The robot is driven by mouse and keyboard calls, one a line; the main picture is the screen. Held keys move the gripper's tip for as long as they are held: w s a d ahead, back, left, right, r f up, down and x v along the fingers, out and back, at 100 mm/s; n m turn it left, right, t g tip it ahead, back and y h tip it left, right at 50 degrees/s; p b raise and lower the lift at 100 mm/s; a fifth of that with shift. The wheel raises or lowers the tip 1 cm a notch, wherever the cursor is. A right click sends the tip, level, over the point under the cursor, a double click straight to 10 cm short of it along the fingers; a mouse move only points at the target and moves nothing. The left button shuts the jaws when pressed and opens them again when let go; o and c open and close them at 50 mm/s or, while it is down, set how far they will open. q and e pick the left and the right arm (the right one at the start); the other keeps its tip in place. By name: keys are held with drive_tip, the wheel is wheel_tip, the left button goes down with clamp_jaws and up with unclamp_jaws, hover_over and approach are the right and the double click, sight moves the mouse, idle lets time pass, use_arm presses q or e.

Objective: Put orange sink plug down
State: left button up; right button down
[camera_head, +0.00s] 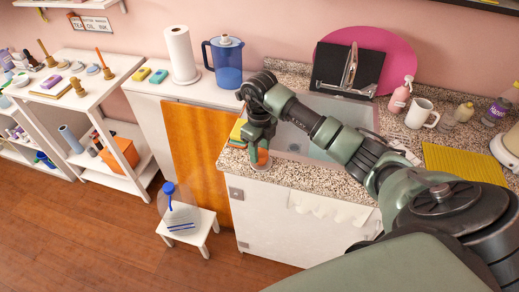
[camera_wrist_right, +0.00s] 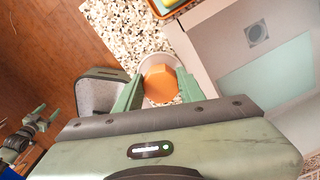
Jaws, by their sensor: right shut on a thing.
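My right gripper (camera_head: 260,152) points down over the front left corner of the speckled worktop (camera_head: 300,176), left of the sink (camera_head: 312,146). It is shut on the orange sink plug (camera_head: 262,158). In the right wrist view the orange plug (camera_wrist_right: 160,84) sits between the two green fingers (camera_wrist_right: 158,92), with a pale rim around it. The plug is at or just above the worktop; I cannot tell if it touches.
Sponges (camera_head: 238,131) lie left of my gripper. A blue jug (camera_head: 226,60) and paper towel roll (camera_head: 181,54) stand on the white counter. A white stool (camera_head: 190,232) stands on the floor. A yellow mat (camera_head: 462,163), mug (camera_head: 421,113) and pink bottle (camera_head: 400,96) are right of the sink.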

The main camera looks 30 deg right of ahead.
drive_tip(key=c, duration=0.9)
unclamp_jaws()
drive_tip(key=shift+f, duration=0.1)
drive_tip(key=shift+o, duration=0.2)
